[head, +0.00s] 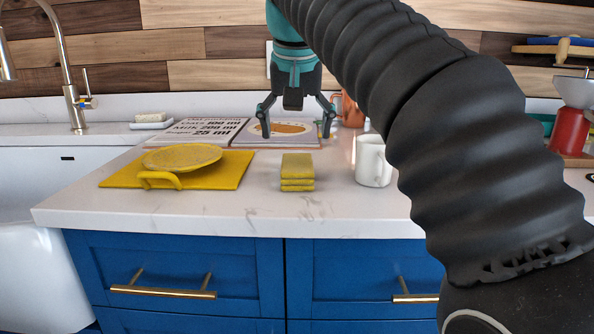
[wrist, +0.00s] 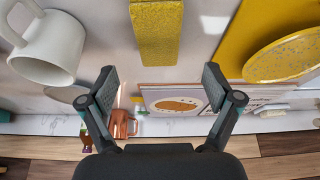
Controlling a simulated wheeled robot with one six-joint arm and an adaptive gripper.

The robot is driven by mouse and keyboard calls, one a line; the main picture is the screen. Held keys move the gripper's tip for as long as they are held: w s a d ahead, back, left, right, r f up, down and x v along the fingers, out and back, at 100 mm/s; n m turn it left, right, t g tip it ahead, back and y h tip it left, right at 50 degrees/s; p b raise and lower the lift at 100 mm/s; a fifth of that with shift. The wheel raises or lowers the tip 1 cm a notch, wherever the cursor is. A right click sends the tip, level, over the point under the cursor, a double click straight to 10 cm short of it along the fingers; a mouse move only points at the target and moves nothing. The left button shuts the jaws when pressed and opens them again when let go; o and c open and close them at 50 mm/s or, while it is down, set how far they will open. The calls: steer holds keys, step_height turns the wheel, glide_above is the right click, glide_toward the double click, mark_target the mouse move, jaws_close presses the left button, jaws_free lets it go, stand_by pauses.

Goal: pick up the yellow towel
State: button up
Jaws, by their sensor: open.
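The yellow towel (head: 297,172) is a small folded stack lying on the white countertop, between a yellow mat and a white mug. It also shows at the top middle of the wrist view (wrist: 156,32), cut off by the top edge. My gripper (head: 296,132) points down with its fingers spread, above the counter and apart from the towel. In the wrist view my gripper (wrist: 158,90) is open with nothing between its fingertips, and the towel lies ahead of the gap between them.
A yellow mat (head: 236,172) bears a speckled yellow plate (head: 182,157) and a yellow looped item (head: 159,180). A white mug (head: 372,162) stands right of the towel. An open recipe book (head: 201,131) and a copper mug (head: 350,110) are behind. The counter in front is clear.

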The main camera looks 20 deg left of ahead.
mark_target(297, 161)
steer(key=shift+b+x, duration=0.85)
steer(key=shift+x, duration=3.1)
steer(key=shift+f, duration=0.15)
steer(key=c, duration=1.3)
steer(key=shift+o, duration=0.2)
step_height(297, 161, up, 6)
steer(key=p, duration=0.2)
steer(key=shift+w+p, duration=0.1)
steer(key=shift+p, duration=0.25)
steer(key=shift+r+b, duration=0.35)
steer(key=shift+r, duration=1.85)
